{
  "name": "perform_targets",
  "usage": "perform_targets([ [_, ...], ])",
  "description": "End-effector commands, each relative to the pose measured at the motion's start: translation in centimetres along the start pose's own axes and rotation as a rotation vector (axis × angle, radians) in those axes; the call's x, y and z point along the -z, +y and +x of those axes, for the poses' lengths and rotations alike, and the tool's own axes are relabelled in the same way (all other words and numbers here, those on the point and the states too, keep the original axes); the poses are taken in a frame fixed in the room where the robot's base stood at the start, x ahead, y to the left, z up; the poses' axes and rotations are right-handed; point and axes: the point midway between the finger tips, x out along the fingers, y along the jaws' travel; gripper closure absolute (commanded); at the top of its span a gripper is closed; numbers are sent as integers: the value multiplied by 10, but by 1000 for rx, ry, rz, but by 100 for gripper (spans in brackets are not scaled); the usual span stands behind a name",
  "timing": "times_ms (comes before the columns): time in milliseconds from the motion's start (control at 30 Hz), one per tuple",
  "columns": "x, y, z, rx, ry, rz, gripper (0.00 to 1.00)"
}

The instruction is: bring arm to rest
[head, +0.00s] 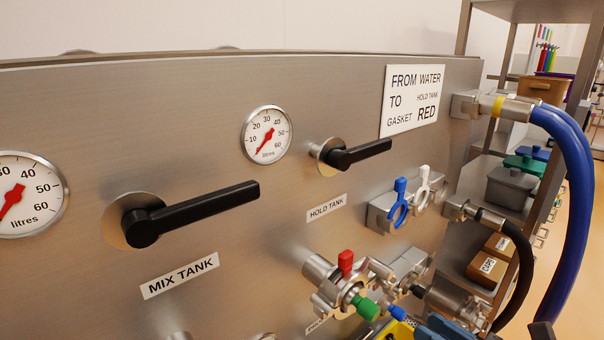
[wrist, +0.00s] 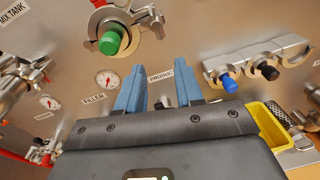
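My gripper (wrist: 159,85) shows in the wrist view with two blue fingers standing apart. Steel panel and part of a label show in the gap, and I see nothing held. In the head view, blue parts that look like my gripper (head: 441,330) are at the bottom edge, right of centre, mostly cut off. They are in front of the lower pipe fittings. In the wrist view a green cap (wrist: 110,42) on a clamped fitting is up and left of the fingers. I cannot tell whether the fingers touch anything.
The steel panel (head: 240,210) carries black handles, gauges and valves. A fitting with a red lever (head: 346,262) juts out. A blue hose (head: 577,170) and a black hose (head: 524,265) loop at right. A yellow container (wrist: 268,128) is beside my gripper. Shelves stand behind.

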Motion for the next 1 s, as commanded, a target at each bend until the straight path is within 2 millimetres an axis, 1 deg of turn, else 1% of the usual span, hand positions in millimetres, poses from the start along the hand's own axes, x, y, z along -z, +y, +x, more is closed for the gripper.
perform_targets([
  [33, 21, 8, -7, 34, 40, -67, 64],
  [67, 32, 12, -12, 58, 66, -123, 64],
  [100, 47, 17, -21, 92, 107, -207, 64],
  [167, 69, 26, -35, 136, 174, -349, 64],
  [233, 91, 36, -53, 175, 255, -523, 64],
  [300, 109, 47, -74, 200, 338, -701, 64],
  [367, 120, 57, -92, 211, 409, -861, 64],
  [500, 136, 82, -136, 200, 568, -1244, 64],
  [633, 135, 106, -176, 148, 701, -1616, 64],
  [733, 126, 126, -205, 84, 788, -1909, 64],
  [800, 116, 141, -223, 30, 837, -2117, 64],
  [867, 105, 153, -236, -22, 870, -2296, 64],
  [900, 97, 162, -244, -55, 887, -2412, 64],
  [1000, 78, 180, -260, -134, 912, -2669, 64],
])
